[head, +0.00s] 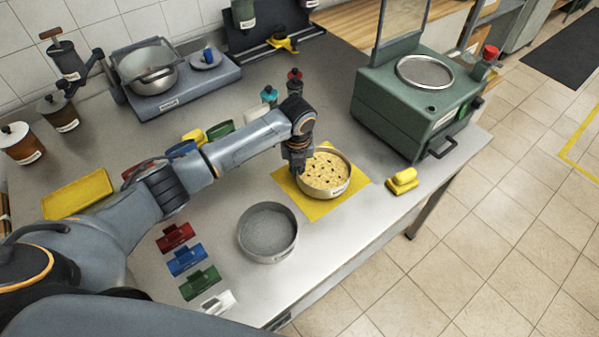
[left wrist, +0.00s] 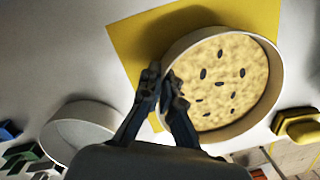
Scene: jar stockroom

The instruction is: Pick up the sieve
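A round, pale-rimmed sieve (head: 325,174) holds a yellow, grainy load with dark bits. It rests on a yellow mat (head: 319,208) on the steel table; in the left wrist view the sieve (left wrist: 225,85) fills the upper right. My left gripper (head: 298,164) is at its left rim. In the left wrist view the fingertips (left wrist: 162,80) are close together, with the sieve's wall between them, and look shut on it. A second round pan (head: 268,233), empty with a grey bottom, stands apart to the lower left. My right gripper is not in view.
A green machine (head: 420,105) stands at the back right. A yellow block (head: 402,181) lies right of the mat near the table's edge. Red, blue (head: 187,260), green and white clips lie left of the empty pan. A burner with a pot (head: 155,78) stands behind.

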